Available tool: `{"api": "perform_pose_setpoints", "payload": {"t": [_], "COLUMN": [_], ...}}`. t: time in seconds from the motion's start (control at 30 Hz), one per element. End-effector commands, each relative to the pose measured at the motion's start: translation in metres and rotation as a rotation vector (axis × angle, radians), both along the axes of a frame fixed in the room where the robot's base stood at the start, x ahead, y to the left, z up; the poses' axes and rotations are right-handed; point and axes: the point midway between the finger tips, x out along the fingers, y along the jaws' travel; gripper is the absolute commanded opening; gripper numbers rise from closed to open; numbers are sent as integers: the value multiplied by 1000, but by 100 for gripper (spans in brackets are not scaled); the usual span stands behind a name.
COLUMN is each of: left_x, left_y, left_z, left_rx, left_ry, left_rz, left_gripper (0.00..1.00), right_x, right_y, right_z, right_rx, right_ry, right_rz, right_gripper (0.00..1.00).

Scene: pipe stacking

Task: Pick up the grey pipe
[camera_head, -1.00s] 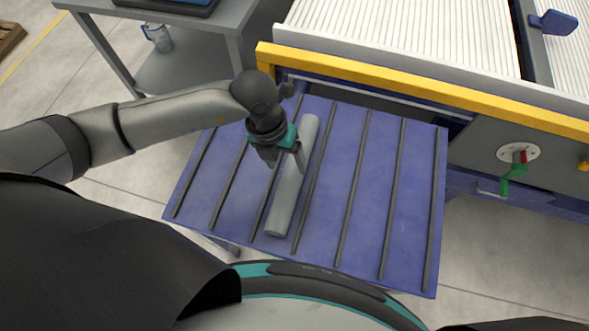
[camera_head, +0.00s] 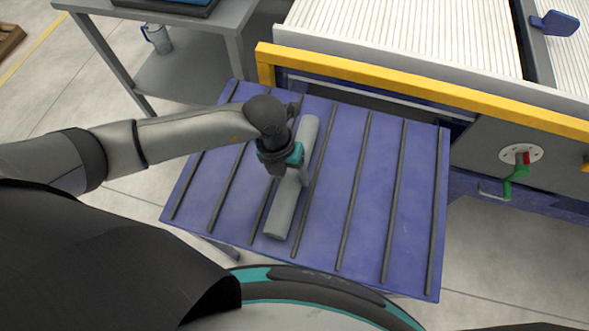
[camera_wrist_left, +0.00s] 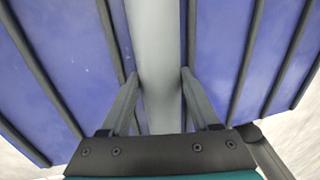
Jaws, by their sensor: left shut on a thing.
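The grey pipe (camera_head: 284,213) lies lengthwise on the blue ribbed table (camera_head: 380,200), between dark ribs. My left gripper (camera_head: 291,180) is over the middle of the pipe, with its fingers down on either side. In the left wrist view, the pipe (camera_wrist_left: 158,60) runs between the two fingers of the left gripper (camera_wrist_left: 158,78), which are shut on it. The pipe still appears to lie on the table. The gripper hides part of the pipe's middle in the head view. My right gripper is not in view.
A yellow rail (camera_head: 400,88) and a white ribbed conveyor (camera_head: 405,35) stand behind the table. A grey workbench (camera_head: 225,18) is at the back left. The right part of the table is clear.

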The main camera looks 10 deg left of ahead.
Motion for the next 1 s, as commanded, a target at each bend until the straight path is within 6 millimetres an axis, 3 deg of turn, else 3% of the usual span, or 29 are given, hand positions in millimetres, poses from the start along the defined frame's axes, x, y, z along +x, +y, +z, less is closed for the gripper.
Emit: {"api": "perform_pose_setpoints", "payload": {"t": [0.03,0.33,0.77,1.0], "left_x": [0,0,1,2], "left_y": [0,0,0,0], "left_z": [0,0,8,45], "left_rx": [0,0,-2,-2], "left_ry": [0,-1,-2,-5], "left_rz": [0,0,0,-1], "left_gripper": [34,1,0,0], "right_x": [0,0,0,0], "right_y": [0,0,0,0], "right_z": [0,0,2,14], "right_rx": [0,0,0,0], "right_ry": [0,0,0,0], "right_rz": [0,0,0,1], "right_gripper": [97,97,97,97]}}
